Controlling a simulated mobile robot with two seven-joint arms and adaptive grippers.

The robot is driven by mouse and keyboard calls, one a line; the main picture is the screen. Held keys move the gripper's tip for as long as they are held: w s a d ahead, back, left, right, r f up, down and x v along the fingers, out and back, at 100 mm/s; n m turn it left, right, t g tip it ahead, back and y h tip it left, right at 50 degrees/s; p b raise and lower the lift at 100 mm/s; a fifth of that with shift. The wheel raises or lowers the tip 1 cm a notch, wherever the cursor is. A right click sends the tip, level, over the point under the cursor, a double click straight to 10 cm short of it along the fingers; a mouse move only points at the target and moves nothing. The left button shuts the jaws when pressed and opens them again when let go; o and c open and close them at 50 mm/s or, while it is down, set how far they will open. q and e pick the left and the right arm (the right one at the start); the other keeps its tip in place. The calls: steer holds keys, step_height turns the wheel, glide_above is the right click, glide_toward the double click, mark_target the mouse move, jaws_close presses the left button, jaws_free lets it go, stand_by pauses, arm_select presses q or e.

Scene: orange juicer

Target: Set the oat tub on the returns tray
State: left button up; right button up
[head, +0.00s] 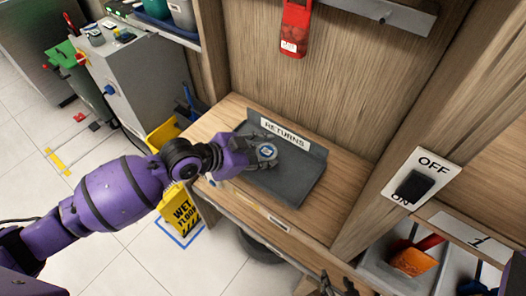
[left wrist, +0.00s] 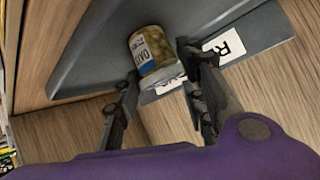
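The oat tub (left wrist: 152,50) is a small jar with a pale lid and a blue and white label. In the left wrist view it is against the grey tray, its lid end toward my fingers. In the head view only its round lid (head: 267,152) shows, over the dark grey returns tray (head: 298,186), which has a raised back lip marked RETURNS. My left gripper (left wrist: 157,62) is open, its fingers on either side of the lid end; contact is unclear. The arm hides part of the tray. My right gripper (head: 338,284) is at the bottom edge, open and apparently empty.
The tray lies on a wooden shelf (head: 228,115) with side walls. A red item (head: 295,28) hangs on the back panel. An OFF/ON switch (head: 413,187) is on the right post. A bin with an orange-filled scoop (head: 412,262) is lower right. A yellow wet-floor sign (head: 183,212) stands below.

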arm_select(q)
steer(key=o, duration=0.5)
steer(key=shift+c, duration=0.2)
steer(key=shift+r, duration=0.2)
steer(key=v, duration=1.2)
